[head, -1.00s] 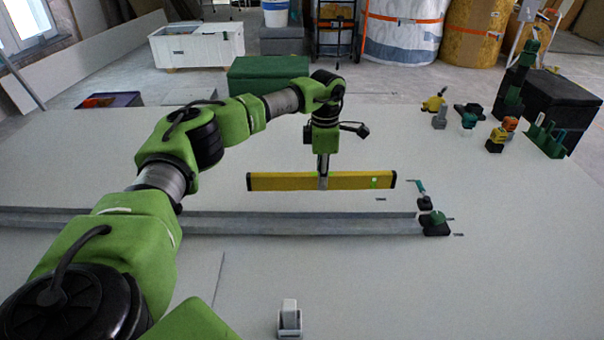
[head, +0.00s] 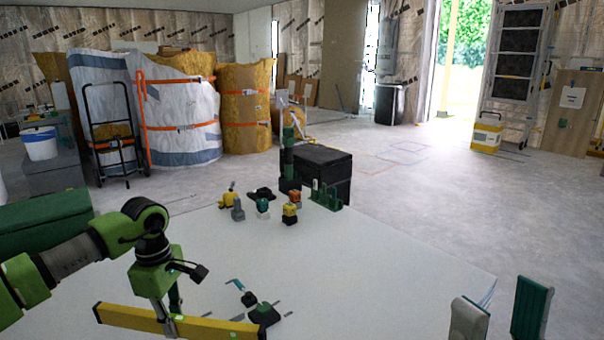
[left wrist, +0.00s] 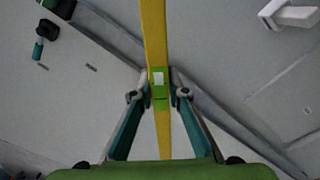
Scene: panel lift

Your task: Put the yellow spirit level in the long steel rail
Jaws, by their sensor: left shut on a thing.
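My left gripper (head: 172,322) is shut on the yellow spirit level (head: 135,319) near its middle and holds it up over the white table. In the left wrist view the level (left wrist: 155,35) runs lengthwise between the fingers (left wrist: 159,95), with a green patch at the grip. The long steel rail (left wrist: 222,112) shows there as a grey strip running diagonally below the level, at an angle to it. I cannot make out the rail in the head view. My right gripper (head: 505,300) is at the bottom right of the head view, fingers apart and empty.
A dark green clamp-like tool (head: 263,313) is near the level's right end. Several small tools, including a yellow-black one (head: 290,212), stand at the table's far edge beside a black box (head: 322,168). The table's right half (head: 400,265) is clear.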

